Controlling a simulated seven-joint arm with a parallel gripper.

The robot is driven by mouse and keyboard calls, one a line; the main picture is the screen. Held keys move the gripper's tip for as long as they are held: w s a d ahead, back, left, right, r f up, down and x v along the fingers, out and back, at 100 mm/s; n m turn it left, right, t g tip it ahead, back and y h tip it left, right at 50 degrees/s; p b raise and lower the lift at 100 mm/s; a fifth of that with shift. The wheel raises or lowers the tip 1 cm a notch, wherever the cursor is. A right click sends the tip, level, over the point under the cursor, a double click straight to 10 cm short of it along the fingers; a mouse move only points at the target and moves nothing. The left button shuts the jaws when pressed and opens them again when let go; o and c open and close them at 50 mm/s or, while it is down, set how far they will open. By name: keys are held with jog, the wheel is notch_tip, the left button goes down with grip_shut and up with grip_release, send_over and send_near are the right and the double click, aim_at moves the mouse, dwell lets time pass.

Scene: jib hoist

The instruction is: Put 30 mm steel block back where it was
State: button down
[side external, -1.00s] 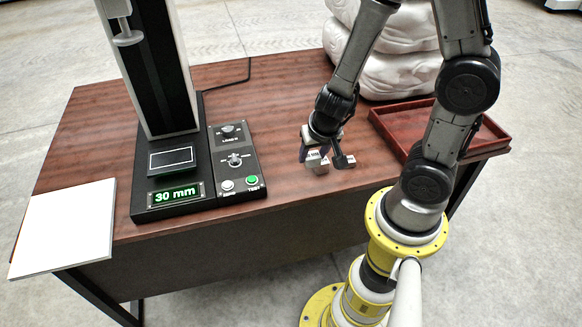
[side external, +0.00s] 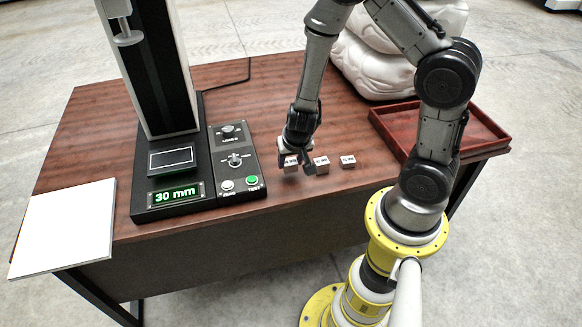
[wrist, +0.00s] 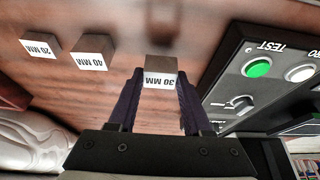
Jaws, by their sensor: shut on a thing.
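The 30 mm steel block (wrist: 160,73), a small grey cube with a white "30 MM" label, sits between the fingertips of my gripper (wrist: 155,100) in the wrist view. In the side external view, my gripper (side external: 296,158) is shut on this block (side external: 289,162) at the left end of a row of blocks, low over the table. Whether the block touches the wood, I cannot tell. The 40 mm block (wrist: 92,53) stands just beside it and also shows in the side view (side external: 321,165). The 20 mm block (wrist: 41,46) lies beyond, at the row's right end in the side view (side external: 348,161).
A testing machine (side external: 168,200) with a "30 mm" display and an empty plate (side external: 172,160) stands left. Its control panel (side external: 236,165) is close to my gripper. A red tray (side external: 480,150) lies right, a white sheet (side external: 62,228) far left. The wood behind the blocks is clear.

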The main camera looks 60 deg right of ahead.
aim_at(292, 166)
jog(key=shift+f, duration=1.3)
jog(key=shift+f, duration=0.15)
jog(key=shift+c, duration=1.7)
grip_release()
jog(key=shift+s, duration=0.1)
